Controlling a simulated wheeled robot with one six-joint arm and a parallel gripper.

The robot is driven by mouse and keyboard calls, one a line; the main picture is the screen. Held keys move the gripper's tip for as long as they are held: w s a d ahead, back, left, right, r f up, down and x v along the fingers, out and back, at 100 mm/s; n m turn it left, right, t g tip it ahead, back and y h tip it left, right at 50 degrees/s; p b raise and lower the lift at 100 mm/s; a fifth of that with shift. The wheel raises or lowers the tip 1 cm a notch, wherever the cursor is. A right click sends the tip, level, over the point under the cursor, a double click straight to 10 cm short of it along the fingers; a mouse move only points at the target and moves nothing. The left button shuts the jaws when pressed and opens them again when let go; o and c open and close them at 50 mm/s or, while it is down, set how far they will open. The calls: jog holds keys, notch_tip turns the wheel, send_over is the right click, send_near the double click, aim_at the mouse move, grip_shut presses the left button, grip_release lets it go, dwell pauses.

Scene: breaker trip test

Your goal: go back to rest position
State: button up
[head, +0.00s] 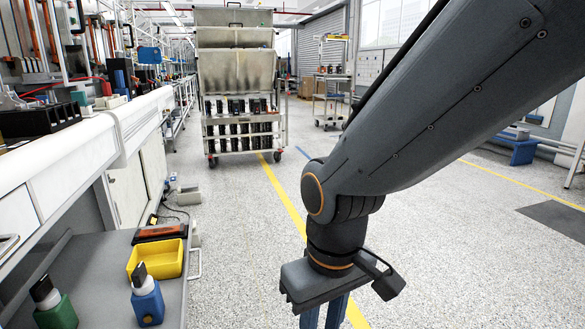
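My arm reaches in from the upper right of the head view and bends down at the elbow. My gripper (324,312) points down at the bottom edge, over the speckled floor and right of the workbench. The upper parts of its two bluish fingers show, but the tips are cut off by the frame. I cannot tell how far apart they are or whether anything is between them.
A grey shelf (88,272) at lower left holds a yellow bin (156,259), a blue device (147,304) and a green device (55,312). A wheeled cart (238,85) stands ahead. The floor right of the yellow line is mostly clear.

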jog(key=s+d+r+m+p, duration=0.1)
jog(key=d+r+m+p, duration=0.1)
jog(key=d+r+p, duration=0.5)
jog(key=s+d+r+m+p, duration=0.2)
jog(key=d+r+p, duration=0.6)
jog(key=p, duration=0.9)
notch_tip(320, 180, up, 4)
jog(key=shift+f+m+g+h, duration=0.1)
jog(key=shift+m+g+h, duration=0.2)
jog(key=shift+m, duration=0.5)
